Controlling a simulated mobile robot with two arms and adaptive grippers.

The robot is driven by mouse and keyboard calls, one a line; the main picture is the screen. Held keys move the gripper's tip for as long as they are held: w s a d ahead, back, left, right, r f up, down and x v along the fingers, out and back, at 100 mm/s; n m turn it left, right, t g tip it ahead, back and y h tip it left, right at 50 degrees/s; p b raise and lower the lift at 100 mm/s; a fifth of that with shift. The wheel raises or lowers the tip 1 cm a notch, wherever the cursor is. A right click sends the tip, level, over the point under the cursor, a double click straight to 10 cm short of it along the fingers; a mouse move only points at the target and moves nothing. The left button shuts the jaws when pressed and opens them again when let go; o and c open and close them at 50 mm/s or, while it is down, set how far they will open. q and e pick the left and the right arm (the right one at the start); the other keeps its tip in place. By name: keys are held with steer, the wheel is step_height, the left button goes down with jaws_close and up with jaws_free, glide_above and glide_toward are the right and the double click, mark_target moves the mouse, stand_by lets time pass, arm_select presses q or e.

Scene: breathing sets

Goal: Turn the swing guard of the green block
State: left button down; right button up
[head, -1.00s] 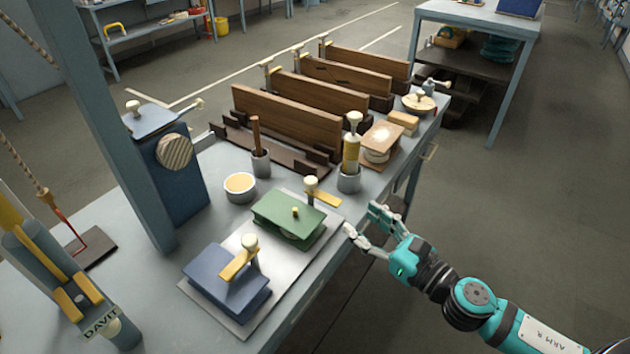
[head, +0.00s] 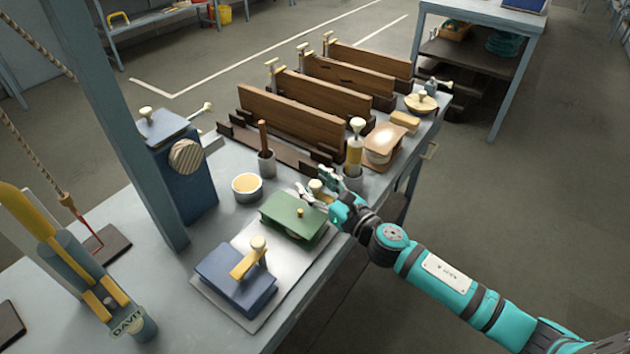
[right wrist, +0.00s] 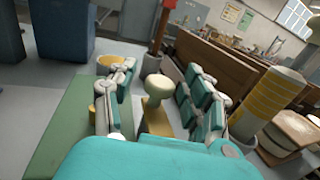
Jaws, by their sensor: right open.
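In the right wrist view this knob (right wrist: 158,86) stands upright between my fingers, with visible gaps on both sides. My right gripper (head: 315,190) is open around the knob; its fingers hide most of the yellow guard in the head view. The green block's edge (right wrist: 70,135) shows at lower left in the wrist view. My left gripper is out of view.
A blue block (head: 235,283) with its own yellow guard (head: 247,264) sits on the same plate. A bowl (head: 247,187), a cup with a brown stick (head: 265,145) and a yellow-banded cylinder (head: 354,155) stand close behind. The floor right of the table is clear.

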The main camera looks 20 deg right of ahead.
jaws_close()
steer(key=shift+w, duration=0.1)
stand_by(0.3)
steer(key=shift+w+a+f, duration=0.1)
steer(key=shift+f, duration=0.1)
